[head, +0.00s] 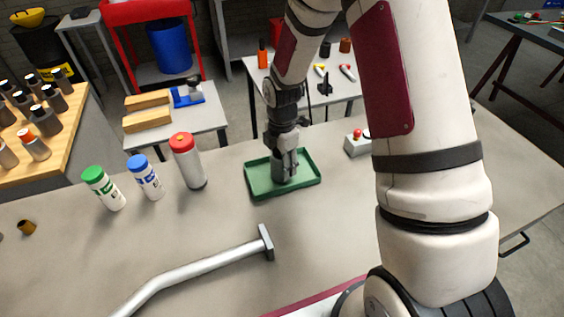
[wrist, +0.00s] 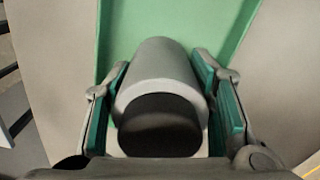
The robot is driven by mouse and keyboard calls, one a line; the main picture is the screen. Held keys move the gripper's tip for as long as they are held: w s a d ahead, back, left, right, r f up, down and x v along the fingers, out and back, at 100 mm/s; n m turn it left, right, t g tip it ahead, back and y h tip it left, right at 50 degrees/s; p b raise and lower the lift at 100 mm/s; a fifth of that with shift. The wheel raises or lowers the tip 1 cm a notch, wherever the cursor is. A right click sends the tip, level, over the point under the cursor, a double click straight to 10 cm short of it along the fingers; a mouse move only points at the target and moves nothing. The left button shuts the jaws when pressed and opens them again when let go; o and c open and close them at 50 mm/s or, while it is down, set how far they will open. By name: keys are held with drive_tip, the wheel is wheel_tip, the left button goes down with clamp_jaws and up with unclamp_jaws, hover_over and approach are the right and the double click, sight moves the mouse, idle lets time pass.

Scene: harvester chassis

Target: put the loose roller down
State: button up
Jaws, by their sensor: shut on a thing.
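The loose roller (wrist: 160,75) is a grey cylinder with a dark end. In the wrist view it lies between the two teal-padded fingers of my gripper (wrist: 163,110), which is shut on it. In the head view my gripper (head: 286,160) points down over the green tray (head: 256,192), with the grey roller (head: 281,175) below it and partly hidden by the fingers. The roller is over or inside the tray; I cannot tell whether it touches the tray floor. The tray's green floor also shows behind the roller in the wrist view (wrist: 215,25).
A red-capped canister (head: 188,162), a blue-capped bottle (head: 145,178) and a green-capped bottle (head: 104,188) stand left of the tray. A bent metal pipe (head: 205,264) lies in front. A box with a red button (head: 358,144) is right of the tray. Bare table surrounds the tray.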

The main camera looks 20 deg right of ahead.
drive_tip(key=shift+f, duration=0.15)
drive_tip(key=o, duration=1.6)
drive_tip(key=shift+o, duration=0.2)
wheel_tip(320, 180, up, 12)
drive_tip(key=shift+r+b, duration=0.1)
drive_tip(key=shift+b, duration=0.2)
drive_tip(key=s+r+m+t, duration=0.2)
drive_tip(key=s+r+m, duration=0.85)
drive_tip(key=r, duration=0.45)
drive_tip(key=s+r+m+t, duration=0.3)
drive_tip(key=s+r+m, duration=0.1)
drive_tip(key=s+m, duration=0.6)
drive_tip(key=shift+s, duration=1.8)
